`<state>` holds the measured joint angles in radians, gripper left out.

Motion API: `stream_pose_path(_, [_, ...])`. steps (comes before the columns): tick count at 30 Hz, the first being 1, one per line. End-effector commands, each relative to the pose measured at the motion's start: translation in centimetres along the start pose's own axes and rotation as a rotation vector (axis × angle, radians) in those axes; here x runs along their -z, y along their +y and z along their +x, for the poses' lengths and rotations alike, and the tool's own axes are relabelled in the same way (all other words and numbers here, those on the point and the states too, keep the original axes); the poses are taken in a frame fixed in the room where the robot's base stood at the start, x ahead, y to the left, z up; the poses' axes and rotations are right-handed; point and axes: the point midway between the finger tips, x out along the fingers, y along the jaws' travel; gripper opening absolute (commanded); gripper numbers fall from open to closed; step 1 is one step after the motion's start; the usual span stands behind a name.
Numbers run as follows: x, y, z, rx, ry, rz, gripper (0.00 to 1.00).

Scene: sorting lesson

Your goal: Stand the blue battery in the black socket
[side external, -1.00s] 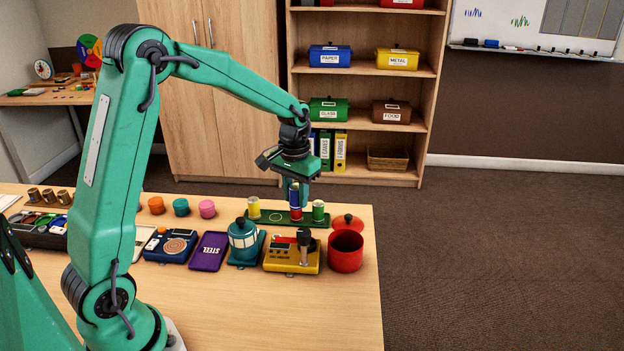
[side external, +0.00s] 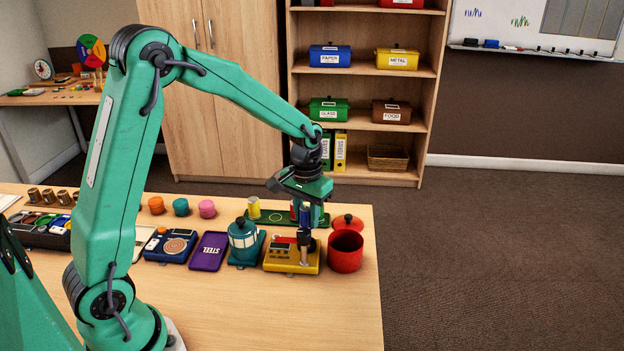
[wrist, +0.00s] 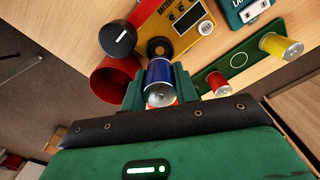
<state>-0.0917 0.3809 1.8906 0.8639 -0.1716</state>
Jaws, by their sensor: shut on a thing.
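The blue battery (side external: 305,214) is upright between the fingers of my gripper (side external: 307,214). In the wrist view the blue battery (wrist: 159,75) shows its silver end toward the camera, with the green fingers of my gripper (wrist: 160,88) shut on its sides. The black socket (wrist: 158,47) is a dark ring on the yellow device (wrist: 187,26). It lies just past the battery's lower end in the wrist view; whether they touch I cannot tell. In the side view the battery is above the yellow device (side external: 280,258), and the socket cannot be made out.
A black knob (wrist: 118,39) on a post rises from the device close to the battery. Behind is a green rack (wrist: 243,59) with a yellow battery (wrist: 280,46) and a red battery (wrist: 218,83).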

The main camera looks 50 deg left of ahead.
Motion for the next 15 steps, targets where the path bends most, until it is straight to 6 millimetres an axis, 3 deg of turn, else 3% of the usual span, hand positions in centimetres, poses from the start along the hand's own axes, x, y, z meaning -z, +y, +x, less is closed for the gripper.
stream_pose_path(15, [-0.1, 0.0, 3.8, 0.000, -0.001, 0.000, 0.04])
